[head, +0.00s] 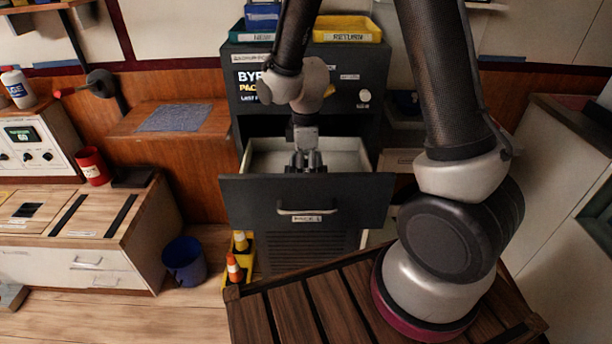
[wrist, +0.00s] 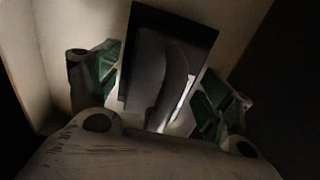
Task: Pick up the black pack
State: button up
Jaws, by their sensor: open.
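The black pack (wrist: 165,50) is a dark rectangular block, seen in the wrist view inside a pale-walled drawer. My gripper (wrist: 155,90) is open around it, with one green-padded finger on each side. I cannot tell whether either pad touches it. In the head view my gripper (head: 306,160) points down into the open drawer (head: 262,187) of the dark cabinet. The pack cannot be made out there, behind the gripper and drawer front.
The drawer walls stand close around my gripper. A yellow tray (head: 347,28) and blue bin (head: 262,16) sit on the cabinet. A red mug (head: 93,166) and a black item (head: 132,177) are on the left bench. A blue bucket (head: 184,261) and cones (head: 235,268) stand on the floor.

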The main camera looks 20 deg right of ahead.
grip_shut()
dwell(0.4)
jog(key=shift+r, duration=0.1)
jog(key=shift+r, duration=7.2)
